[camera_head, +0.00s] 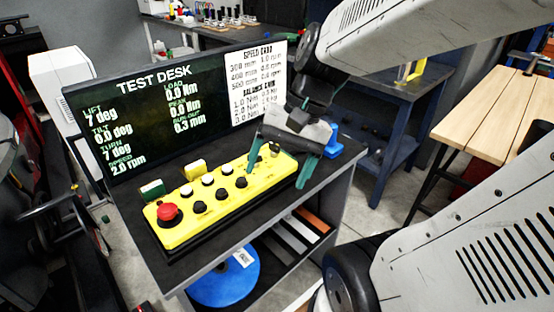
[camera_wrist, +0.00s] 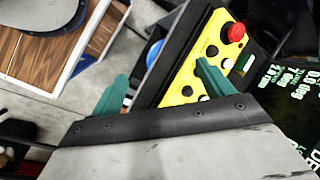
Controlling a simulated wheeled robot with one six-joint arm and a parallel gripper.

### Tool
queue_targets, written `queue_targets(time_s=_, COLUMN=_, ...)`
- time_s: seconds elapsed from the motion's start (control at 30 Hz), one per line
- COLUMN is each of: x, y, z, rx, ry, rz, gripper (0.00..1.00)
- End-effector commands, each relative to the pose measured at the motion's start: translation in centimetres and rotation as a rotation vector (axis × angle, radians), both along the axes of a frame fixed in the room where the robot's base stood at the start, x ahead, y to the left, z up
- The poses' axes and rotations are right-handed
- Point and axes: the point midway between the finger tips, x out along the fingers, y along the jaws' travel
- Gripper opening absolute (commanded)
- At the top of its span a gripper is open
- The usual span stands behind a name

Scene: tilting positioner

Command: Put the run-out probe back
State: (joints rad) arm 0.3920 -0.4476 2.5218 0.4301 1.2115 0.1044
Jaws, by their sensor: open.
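My gripper (camera_head: 279,168) is open, with its two green fingers pointing down over the right end of the yellow control box (camera_head: 222,207) on the test desk. No object shows between the fingers. In the wrist view, my gripper (camera_wrist: 160,88) also looks empty, and the control box (camera_wrist: 187,80) lies beyond the fingers. I cannot pick out the run-out probe with certainty in either view. A small blue piece (camera_head: 334,146) stands at the desk's right end, partly hidden behind my gripper; I cannot tell whether it belongs to the probe.
The box carries a red button (camera_head: 169,213) and several knobs. A dark screen (camera_head: 150,110) stands behind it, showing run-out 0.3 mm. A blue disc (camera_head: 226,274) lies below the desk top. A blue workbench (camera_head: 385,140) and a wooden table (camera_head: 505,105) stand right.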

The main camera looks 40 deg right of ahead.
Motion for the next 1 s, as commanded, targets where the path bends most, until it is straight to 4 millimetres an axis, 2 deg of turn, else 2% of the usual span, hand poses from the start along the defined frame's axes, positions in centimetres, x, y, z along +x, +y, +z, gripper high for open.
queue_targets(time_s=0.03, x=-1.3, y=1.0, z=0.7, rx=-0.085, ry=-0.038, rz=0.138, gripper=0.8)
queue_targets(time_s=0.1, x=-2.8, y=1.4, z=1.4, rx=-0.193, ry=-0.079, rz=0.296, gripper=0.8)
queue_targets(time_s=0.2, x=-4.3, y=1.5, z=2.2, rx=-0.318, ry=-0.133, rz=0.472, gripper=0.8)
queue_targets(time_s=0.33, x=-5.3, y=1.3, z=3.0, rx=-0.42, ry=-0.179, rz=0.603, gripper=0.8)
queue_targets(time_s=0.5, x=-5.6, y=1.2, z=3.3, rx=-0.46, ry=-0.195, rz=0.649, gripper=0.8)
queue_targets(time_s=1.0, x=-5.5, y=1.2, z=3.3, rx=-0.457, ry=-0.194, rz=0.645, gripper=0.8)
